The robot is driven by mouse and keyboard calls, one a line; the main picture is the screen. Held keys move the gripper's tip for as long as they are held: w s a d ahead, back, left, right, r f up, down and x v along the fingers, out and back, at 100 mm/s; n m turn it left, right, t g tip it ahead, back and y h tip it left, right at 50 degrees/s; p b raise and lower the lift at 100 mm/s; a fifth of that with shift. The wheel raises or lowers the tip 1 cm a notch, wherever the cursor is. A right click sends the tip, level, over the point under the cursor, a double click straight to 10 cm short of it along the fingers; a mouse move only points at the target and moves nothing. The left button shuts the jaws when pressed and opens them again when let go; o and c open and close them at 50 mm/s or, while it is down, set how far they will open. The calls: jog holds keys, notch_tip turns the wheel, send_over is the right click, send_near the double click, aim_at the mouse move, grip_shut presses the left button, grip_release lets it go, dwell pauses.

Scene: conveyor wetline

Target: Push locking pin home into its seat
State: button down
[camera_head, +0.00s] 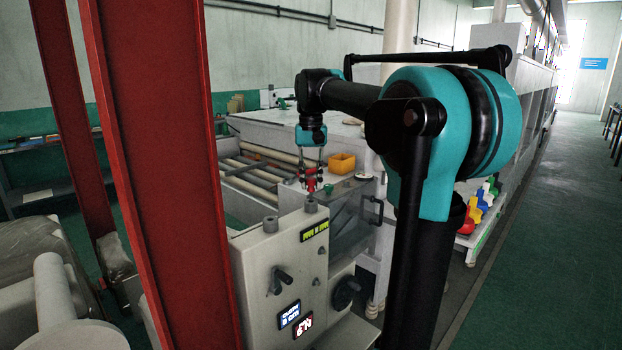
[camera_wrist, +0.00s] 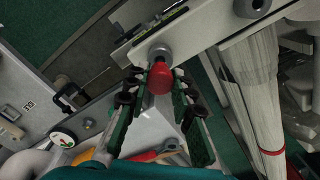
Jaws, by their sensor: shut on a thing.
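The locking pin shows as a red knob (camera_wrist: 159,78) between my fingertips in the wrist view. My gripper (camera_head: 311,180) is shut on it, pointing down over the grey machine cabinet. A short grey round collar (camera_head: 310,206), which looks like the seat, stands on the cabinet's top edge just below the gripper. The collar also shows just beyond the red knob in the wrist view (camera_wrist: 160,51).
The grey cabinet (camera_head: 286,250) carries knobs and lit displays. A yellow bin (camera_head: 342,163) and a dark handle (camera_head: 373,210) are close to the gripper's right. Rollers (camera_head: 262,172) lie to its left. A red post (camera_head: 165,150) stands in the left foreground.

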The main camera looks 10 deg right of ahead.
aim_at(311, 188)
jog(key=shift+f, duration=1.55)
jog(key=c, duration=1.2)
grip_release()
notch_tip(311, 188, up, 12)
